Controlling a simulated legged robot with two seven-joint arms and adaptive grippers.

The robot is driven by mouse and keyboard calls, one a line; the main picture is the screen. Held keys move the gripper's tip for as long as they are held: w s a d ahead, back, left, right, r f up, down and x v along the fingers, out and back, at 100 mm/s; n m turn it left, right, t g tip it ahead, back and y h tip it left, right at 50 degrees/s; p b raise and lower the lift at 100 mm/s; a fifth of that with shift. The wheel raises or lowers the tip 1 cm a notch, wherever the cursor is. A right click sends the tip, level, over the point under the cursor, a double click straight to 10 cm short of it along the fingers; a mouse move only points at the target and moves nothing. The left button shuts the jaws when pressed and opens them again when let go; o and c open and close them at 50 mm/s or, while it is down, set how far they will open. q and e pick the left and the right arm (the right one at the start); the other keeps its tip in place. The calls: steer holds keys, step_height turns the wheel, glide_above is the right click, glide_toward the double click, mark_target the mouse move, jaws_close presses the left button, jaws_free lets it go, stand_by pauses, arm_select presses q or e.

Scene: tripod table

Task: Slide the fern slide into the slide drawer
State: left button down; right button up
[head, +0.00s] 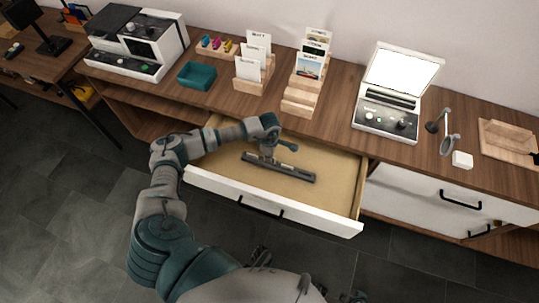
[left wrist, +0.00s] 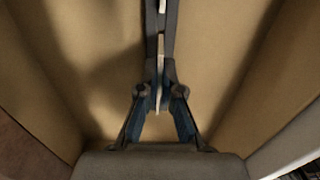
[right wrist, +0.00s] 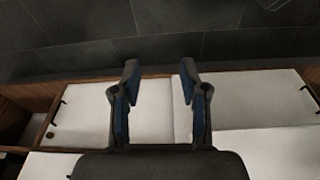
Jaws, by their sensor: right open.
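The wide drawer (head: 225,185) is pulled out, with a pale wooden floor and a white front. A long dark grey slotted bar (head: 297,174) lies inside it. My left gripper (head: 268,155) is down in the drawer, over the left part of this bar. In the left wrist view its fingers (left wrist: 160,92) are closed together around a thin pale sliver (left wrist: 158,84), seen edge-on. The sliver appears to be the fern slide; its picture face is hidden. My right gripper (right wrist: 158,75) is open and empty, well above the white cabinet fronts and dark floor.
On the wooden desktop stand a teal tray (head: 197,76), wooden card racks (head: 300,100), a lit viewer (head: 400,75), a magnifier (head: 449,144) and a white box-shaped machine (head: 155,50). Closed white drawers (head: 420,197) lie to the right. The right part of the open drawer is bare.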

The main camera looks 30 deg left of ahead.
arm_select(q)
steer(key=shift+f, duration=0.45)
steer(key=shift+f+b, duration=0.55)
steer(key=shift+b, duration=0.05)
steer(key=shift+a+f+b, duration=0.1)
steer(key=shift+f+b, duration=0.2)
steer(key=shift+f, duration=0.2)
arm_select(e)
steer(key=shift+t, duration=0.8)
steer(key=shift+w+a+r, duration=0.1)
steer(key=shift+w+r, duration=0.15)
steer(key=shift+r, duration=0.5)
steer(key=shift+w+a+r, duration=0.1)
steer(key=shift+w+r, duration=0.2)
steer(key=shift+r, duration=0.5)
steer(key=shift+w+r, duration=0.25)
steer(key=shift+r, duration=0.5)
arm_select(q)
steer(key=c, duration=1.2)
jaws_free()
steer(key=shift+c, duration=0.2)
arm_select(e)
steer(key=shift+a, duration=0.1)
steer(key=shift+s+f, duration=0.15)
steer(key=shift+s, duration=0.15)
